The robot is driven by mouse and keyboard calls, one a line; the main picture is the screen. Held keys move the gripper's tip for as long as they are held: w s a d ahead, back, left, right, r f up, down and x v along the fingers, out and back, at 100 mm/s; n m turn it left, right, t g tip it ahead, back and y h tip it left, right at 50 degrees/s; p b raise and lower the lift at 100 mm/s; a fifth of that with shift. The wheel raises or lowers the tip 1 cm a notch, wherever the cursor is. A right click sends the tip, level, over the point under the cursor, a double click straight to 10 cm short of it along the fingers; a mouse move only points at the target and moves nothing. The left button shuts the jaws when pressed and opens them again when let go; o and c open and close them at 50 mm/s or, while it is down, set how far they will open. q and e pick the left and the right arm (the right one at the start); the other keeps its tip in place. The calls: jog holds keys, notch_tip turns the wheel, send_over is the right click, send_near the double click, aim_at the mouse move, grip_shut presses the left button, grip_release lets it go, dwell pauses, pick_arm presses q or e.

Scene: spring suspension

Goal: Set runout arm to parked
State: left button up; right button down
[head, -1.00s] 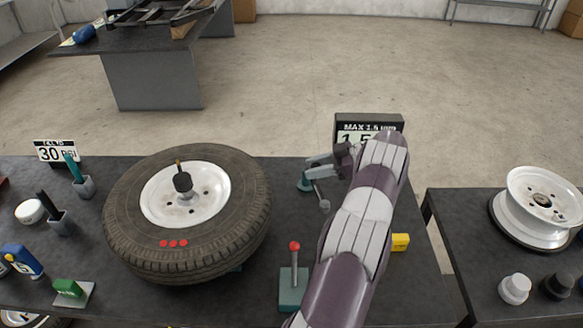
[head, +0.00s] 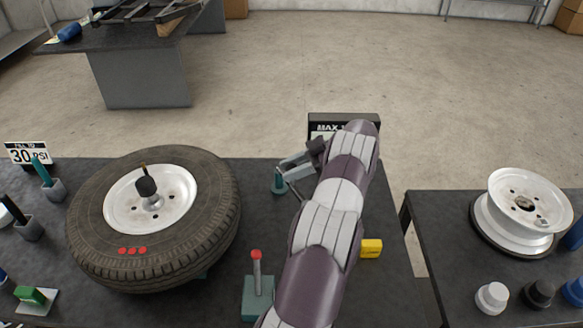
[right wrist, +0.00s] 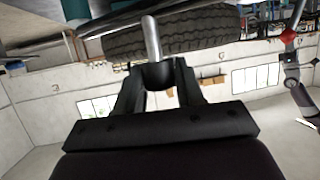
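The runout arm (head: 296,167) is a grey link on a teal base (head: 278,183), right of the tyre. A thin rod hangs from it, its lower end hidden behind my right arm. My right gripper (head: 317,152) is at the link's outer end, partly covered by my forearm. In the right wrist view, the black fingers of my gripper (right wrist: 158,82) close around a dark round piece with a metal rod (right wrist: 151,38) rising from it. This appears to be part of the runout arm. My left gripper is not in view.
The tyre (head: 205,225) on its white wheel lies left of the runout arm. A red-knobbed lever (head: 257,270) stands in front, and a yellow block (head: 371,248) lies right of my arm. A black sign (head: 343,120) stands behind, partly covered. A bare rim (head: 520,205) sits on the right table.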

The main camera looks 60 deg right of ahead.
jog(key=c, duration=0.8)
grip_release()
jog(key=shift+s+d+r, duration=0.1)
jog(key=b+v, duration=0.2)
jog(key=v, duration=0.5)
jog(key=shift+s+d+r, duration=0.1)
jog(key=shift+s+d, duration=0.05)
jog(key=shift+s, duration=0.05)
